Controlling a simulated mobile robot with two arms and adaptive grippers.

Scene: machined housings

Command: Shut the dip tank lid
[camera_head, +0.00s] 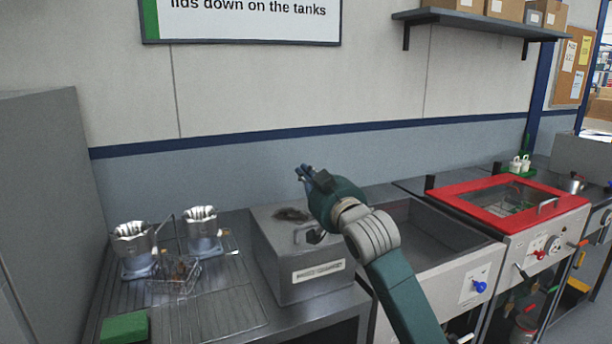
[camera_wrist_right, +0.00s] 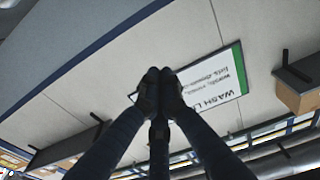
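A red-framed lid (camera_head: 475,203) with a clear window and a metal handle (camera_head: 546,205) lies over the right-hand tank (camera_head: 545,247). It looks flat, and I cannot tell whether a small gap is left under it. Left of it is an open grey basin (camera_head: 425,235) with a blue knob on its front panel. I cannot tell which one is the dip tank. My right gripper (camera_head: 304,173) is raised above the grey box, well left of the red lid. Its fingertips are together and empty, also in the right wrist view (camera_wrist_right: 160,76). My left gripper is out of view.
A grey labelled box (camera_head: 318,290) stands left of the basin, partly behind my right arm. Two metal pots (camera_head: 133,245) (camera_head: 203,230), a wire basket (camera_head: 181,270) and a green block (camera_head: 125,327) are on the left rack. A shelf with boxes (camera_head: 480,22) hangs above.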

